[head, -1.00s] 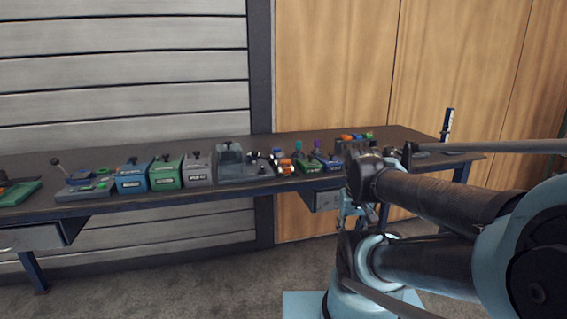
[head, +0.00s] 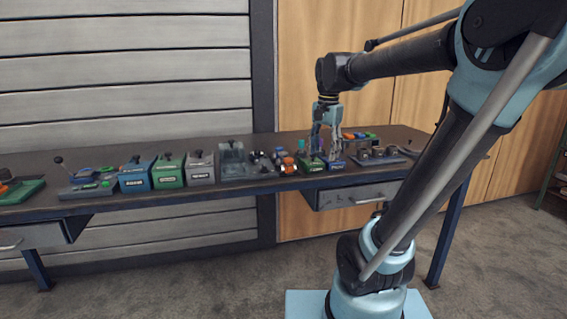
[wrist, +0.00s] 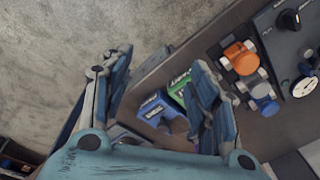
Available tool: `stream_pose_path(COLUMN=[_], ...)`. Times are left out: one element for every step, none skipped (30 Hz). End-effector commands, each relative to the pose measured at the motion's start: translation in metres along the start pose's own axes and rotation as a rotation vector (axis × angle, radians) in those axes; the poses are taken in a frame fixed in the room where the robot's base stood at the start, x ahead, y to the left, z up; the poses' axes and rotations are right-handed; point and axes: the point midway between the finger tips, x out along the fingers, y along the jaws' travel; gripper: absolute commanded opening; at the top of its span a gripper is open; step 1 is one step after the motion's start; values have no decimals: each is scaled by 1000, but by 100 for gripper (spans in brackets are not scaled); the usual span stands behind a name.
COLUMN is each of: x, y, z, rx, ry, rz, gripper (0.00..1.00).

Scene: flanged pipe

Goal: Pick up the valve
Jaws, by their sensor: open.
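A small part with an orange middle and pale and dark ends (head: 287,164) sits on the workbench, left of my gripper; it may be the valve, but I cannot tell for sure. It also shows in the wrist view, right of my fingers, as an orange piece (wrist: 240,57) beside a similar blue one (wrist: 263,103). My gripper (head: 325,152) hangs fingers-down over the right part of the bench, at the green and blue blocks. In the wrist view my gripper (wrist: 156,75) has its fingers apart with nothing held between them.
The labelled green block (wrist: 180,87) and blue block (wrist: 160,112) lie below my fingers, partly hidden by them. Several labelled boxes, including a green box (head: 170,172), stand to the left. A grey tray with round parts (head: 376,155) is at the right. The bench's front edge is close.

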Motion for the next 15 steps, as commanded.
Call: stream_pose_path(x=[-11,-16,-22,-27,-32,-38,-42,-46,-51,-54,-58,-61,-63,-66,-68], y=[-19,-28,-41,-51,-61,-75,-85,-95,-109,-118,-128,-140,-149,-157,-167], z=[-6,-9,-12,-14,-17,-20,-22,-24,-26,-27,-28,-30,-30,-31,-31], rx=[42,72,113,142,173,213,243,274,313,342,372,407,432,457,487], ry=[-6,-9,-13,-16,-18,-21,-23,-25,-28,-30,-31,-32,-33,-33,-34], rz=[5,8,13,17,21,26,30,34,40,45,49,54,58,62,67], gripper=[54,54,54,54,54,54,54,54,54,54,54,54,54,54,54])
